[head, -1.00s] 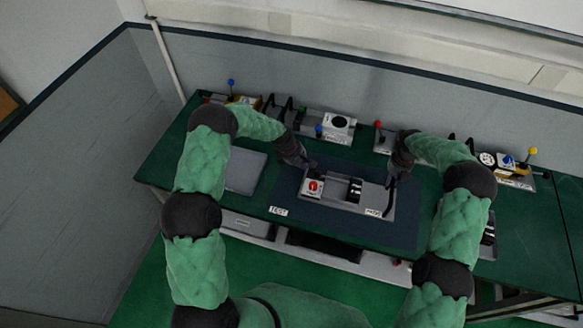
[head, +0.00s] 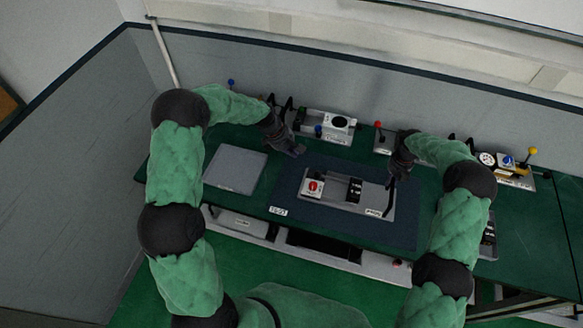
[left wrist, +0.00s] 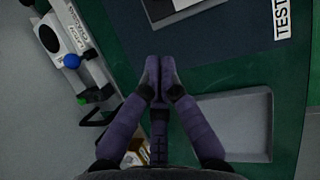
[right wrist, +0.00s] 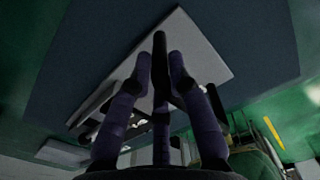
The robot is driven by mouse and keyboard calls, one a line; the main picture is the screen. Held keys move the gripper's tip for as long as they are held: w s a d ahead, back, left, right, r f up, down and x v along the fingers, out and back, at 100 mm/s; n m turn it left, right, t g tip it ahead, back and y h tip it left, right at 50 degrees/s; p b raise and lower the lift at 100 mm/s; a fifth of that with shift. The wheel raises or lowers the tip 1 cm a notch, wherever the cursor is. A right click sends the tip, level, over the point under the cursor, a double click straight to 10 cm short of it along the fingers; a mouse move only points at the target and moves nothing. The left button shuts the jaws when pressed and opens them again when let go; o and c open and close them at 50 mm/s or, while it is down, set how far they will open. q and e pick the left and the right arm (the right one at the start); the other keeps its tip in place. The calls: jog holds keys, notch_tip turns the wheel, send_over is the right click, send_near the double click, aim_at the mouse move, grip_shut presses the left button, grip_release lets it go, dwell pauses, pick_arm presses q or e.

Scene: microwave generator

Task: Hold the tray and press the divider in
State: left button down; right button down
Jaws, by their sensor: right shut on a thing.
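The grey tray (head: 338,203) lies on the dark blue mat. How deep the divider sits is too small to tell. My right gripper (head: 394,178) is shut on the handle, which rises between its fingers in the right wrist view (right wrist: 160,68). My left gripper (head: 298,151) is behind the tray, apart from it. Its fingers are together and empty in the left wrist view (left wrist: 158,75).
A flat grey plate (head: 235,168) lies left of the mat (head: 290,190). Devices with coloured knobs, including a white one (head: 335,127), line the back of the green table. A "TEST" label (head: 278,211) is at the mat's front left corner.

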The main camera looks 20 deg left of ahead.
pick_arm(q)
jog(key=shift+s+a+r, duration=0.15)
jog(key=shift+a+r, duration=0.1)
jog(key=shift+r, duration=0.35)
pick_arm(e)
jog(key=shift+s+a+f, duration=0.1)
jog(key=shift+s+f, duration=0.15)
jog(key=c, duration=1.1)
grip_release()
jog(key=shift+w, duration=0.1)
jog(key=shift+w+r, duration=0.1)
jog(key=shift+r, duration=0.15)
jog(key=shift+r, duration=0.3)
notch_tip(320, 180, up, 11)
jog(key=shift+r, duration=0.1)
pick_arm(q)
jog(key=shift+a, duration=0.1)
